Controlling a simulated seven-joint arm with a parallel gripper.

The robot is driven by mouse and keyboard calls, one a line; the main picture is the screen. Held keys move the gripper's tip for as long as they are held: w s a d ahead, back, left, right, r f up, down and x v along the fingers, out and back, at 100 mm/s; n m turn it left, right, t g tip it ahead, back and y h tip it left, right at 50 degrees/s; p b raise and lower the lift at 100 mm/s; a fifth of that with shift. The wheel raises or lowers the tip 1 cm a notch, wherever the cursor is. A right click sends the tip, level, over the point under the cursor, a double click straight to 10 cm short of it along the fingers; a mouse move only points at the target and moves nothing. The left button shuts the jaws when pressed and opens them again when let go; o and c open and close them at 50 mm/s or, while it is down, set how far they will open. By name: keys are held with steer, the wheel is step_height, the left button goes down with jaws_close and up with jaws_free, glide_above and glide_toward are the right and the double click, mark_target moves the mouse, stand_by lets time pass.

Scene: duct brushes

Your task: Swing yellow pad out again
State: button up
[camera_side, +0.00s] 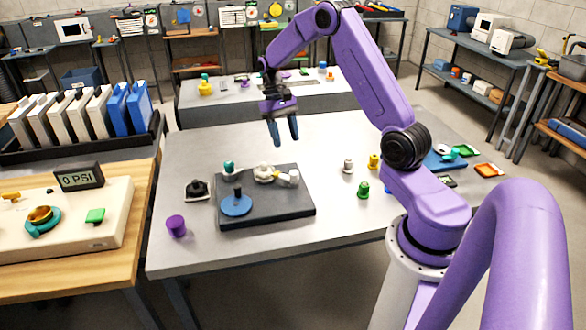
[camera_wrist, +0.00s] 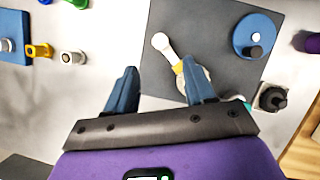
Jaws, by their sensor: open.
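The yellow pad (camera_side: 276,175) is a small piece on the dark board (camera_side: 290,205), between a beige round part (camera_side: 263,173) and a white cylinder (camera_side: 293,177). In the wrist view the yellow pad (camera_wrist: 178,69) shows beside a white arm with a round end (camera_wrist: 160,41). My gripper (camera_side: 283,133) is open and empty, held above the table behind the board. In the wrist view my gripper (camera_wrist: 160,67) has its right finger close in front of the pad's assembly, partly hiding it. I cannot tell how far out the pad is swung.
A black knob (camera_side: 197,190) and purple cup (camera_side: 176,226) lie left. Green (camera_side: 363,190), yellow (camera_side: 374,161) and white (camera_side: 348,166) pieces stand right. The table's back is clear.

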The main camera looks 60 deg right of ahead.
mark_target(294, 172)
steer(key=x, duration=1)
steer(key=shift+f, duration=0.2)
jaws_close()
